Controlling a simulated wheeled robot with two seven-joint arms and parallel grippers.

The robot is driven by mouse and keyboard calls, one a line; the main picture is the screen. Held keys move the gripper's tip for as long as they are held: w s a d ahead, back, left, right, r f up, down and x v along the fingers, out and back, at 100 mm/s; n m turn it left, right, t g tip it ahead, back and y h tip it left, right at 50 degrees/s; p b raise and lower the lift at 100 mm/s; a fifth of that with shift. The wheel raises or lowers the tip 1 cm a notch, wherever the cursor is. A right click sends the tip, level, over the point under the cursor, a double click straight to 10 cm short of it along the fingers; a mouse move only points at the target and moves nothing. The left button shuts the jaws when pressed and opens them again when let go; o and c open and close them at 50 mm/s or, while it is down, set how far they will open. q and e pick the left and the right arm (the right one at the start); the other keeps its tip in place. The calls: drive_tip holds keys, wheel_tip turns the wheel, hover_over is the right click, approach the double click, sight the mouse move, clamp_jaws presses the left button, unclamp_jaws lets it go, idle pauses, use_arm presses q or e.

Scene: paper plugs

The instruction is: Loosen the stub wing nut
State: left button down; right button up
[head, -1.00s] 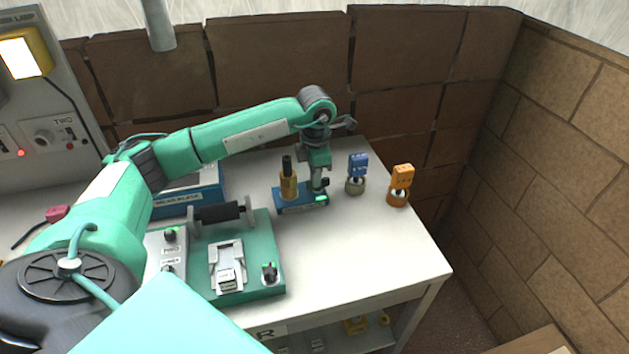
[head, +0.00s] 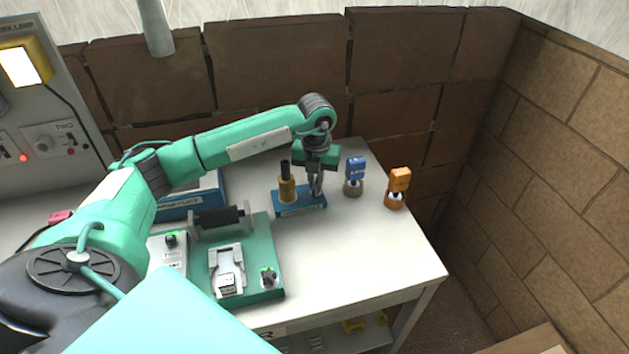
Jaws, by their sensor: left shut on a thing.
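A small blue base block (head: 290,209) lies on the white table, with a brass post (head: 287,189) with a dark top standing on its left part. My left gripper (head: 316,192) points down at the right end of this block. Its two fingers are shut on the stub wing nut there, which is mostly hidden between the fingertips. My right gripper is not in view.
A blue-topped piece (head: 355,176) and an orange-topped piece (head: 397,188) stand upright close right of the gripper. A green board (head: 262,240) with a black roller and grey clamp sits in front left. The table's right front is clear.

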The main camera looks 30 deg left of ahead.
use_arm(q)
drive_tip(key=n, duration=0.1)
drive_tip(key=n+p, duration=0.1)
drive_tip(key=n, duration=0.2)
drive_tip(key=shift+w+r+n, duration=0.1)
drive_tip(key=shift+r+n, duration=0.2)
drive_tip(key=shift+n, duration=0.1)
drive_tip(key=n+p, duration=0.1)
drive_tip(key=n, duration=0.2)
drive_tip(key=n+p, duration=0.2)
drive_tip(key=n, duration=0.4)
drive_tip(key=shift+r+p, duration=0.15)
drive_tip(key=shift+p, duration=0.25)
drive_tip(key=c, duration=1.6)
unclamp_jaws()
drive_tip(key=shift+f, duration=0.2)
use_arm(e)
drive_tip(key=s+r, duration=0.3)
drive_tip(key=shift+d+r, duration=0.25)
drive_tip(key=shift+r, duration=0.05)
use_arm(q)
drive_tip(key=shift+f, duration=0.1)
